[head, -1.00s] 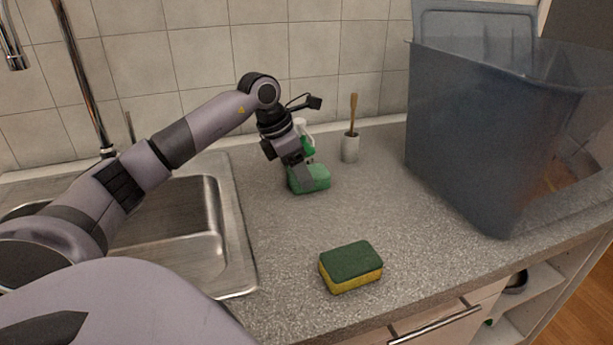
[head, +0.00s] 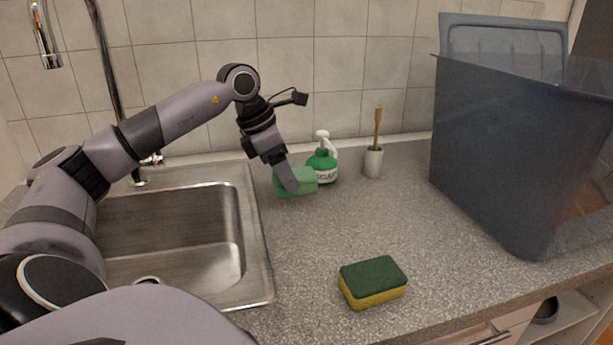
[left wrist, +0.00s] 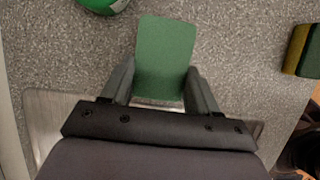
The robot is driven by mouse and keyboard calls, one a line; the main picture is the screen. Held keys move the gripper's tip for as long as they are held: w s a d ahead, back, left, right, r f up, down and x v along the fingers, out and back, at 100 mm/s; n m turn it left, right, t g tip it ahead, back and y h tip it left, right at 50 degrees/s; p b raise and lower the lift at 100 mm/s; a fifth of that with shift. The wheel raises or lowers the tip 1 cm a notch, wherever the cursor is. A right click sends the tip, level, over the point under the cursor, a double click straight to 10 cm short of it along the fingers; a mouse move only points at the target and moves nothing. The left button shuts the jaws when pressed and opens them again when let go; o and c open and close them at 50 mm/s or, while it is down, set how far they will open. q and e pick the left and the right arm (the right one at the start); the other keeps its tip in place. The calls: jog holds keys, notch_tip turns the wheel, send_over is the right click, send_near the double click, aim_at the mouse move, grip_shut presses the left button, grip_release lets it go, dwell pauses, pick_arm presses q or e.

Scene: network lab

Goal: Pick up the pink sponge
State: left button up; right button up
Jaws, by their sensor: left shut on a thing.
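I see no pink sponge in either view. My left gripper (head: 292,184) is shut on a green sponge (head: 310,183), beside the green soap bottle near the back of the counter. In the left wrist view, the green sponge (left wrist: 165,55) sits between the two fingers of the left gripper (left wrist: 158,85). I cannot clearly tell whether its underside is clear of the counter. A second sponge, yellow with a dark green top (head: 373,277), lies near the counter's front edge, apart from the gripper. My right gripper is not in view.
The soap bottle (head: 322,160) with a white pump stands just right of the held sponge. A large blue-grey bin (head: 490,150) fills the right side. The steel sink (head: 258,235) is at left. The middle counter is clear.

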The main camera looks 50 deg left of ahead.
aim_at(274, 187)
pick_arm(q)
jog(key=s, duration=0.1)
jog(key=s+a+b, duration=0.1)
jog(key=s+b, duration=0.1)
jog(key=shift+a+f, duration=0.25)
jog(key=shift+a, duration=0.1)
jog(key=s+b, duration=0.1)
jog(key=s+a+b, duration=0.1)
jog(key=s+b, duration=0.1)
jog(key=shift+s+a+r, duration=0.1)
jog(key=shift+s+a, duration=0.05)
jog(key=shift+a, duration=0.1)
jog(key=s, duration=0.1)
jog(key=s+a+b, duration=0.1)
jog(key=s, duration=0.1)
jog(key=shift+a+r+b, duration=0.2)
jog(key=shift+a+b, duration=0.05)
jog(key=shift+b, duration=0.15)
jog(key=o, duration=0.4)
jog(key=c, duration=0.3)
jog(key=shift+d, duration=0.1)
